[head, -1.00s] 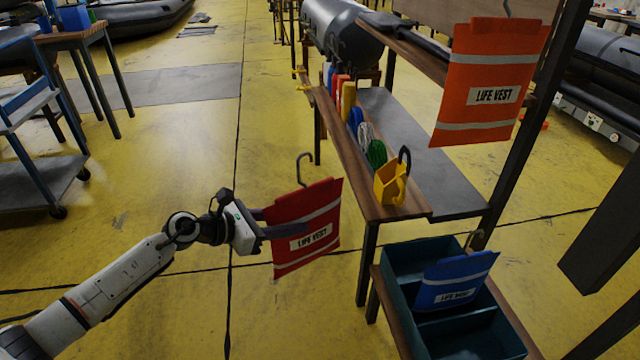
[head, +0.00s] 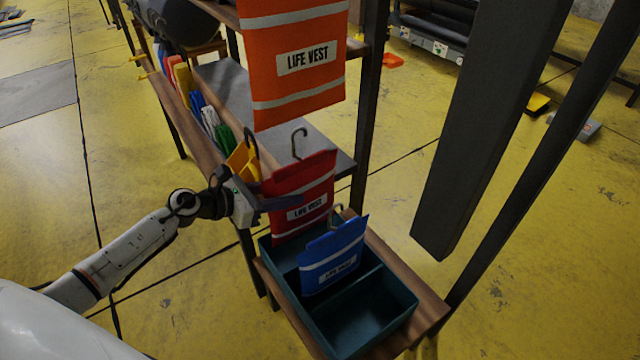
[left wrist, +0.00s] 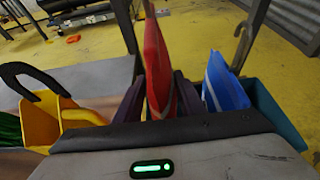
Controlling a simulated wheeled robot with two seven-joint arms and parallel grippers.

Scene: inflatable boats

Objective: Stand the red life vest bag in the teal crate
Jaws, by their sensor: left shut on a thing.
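My left gripper (head: 276,204) is shut on the red life vest bag (head: 303,183), which hangs upright with its hook on top. In the left wrist view the red bag (left wrist: 157,66) stands between the two dark fingers. The bag is over the far end of the teal crate (head: 335,328), behind the blue life vest bag (head: 333,254). Its lower edge is near the crate's far-left rim; I cannot tell whether it is inside. The blue bag stands tilted in the crate, also seen in the left wrist view (left wrist: 224,84). My right gripper is not in view.
The crate sits on a low wooden stand (head: 412,277). An orange life vest bag (head: 293,62) hangs above the red one. A dark post (head: 490,120) stands to the right.

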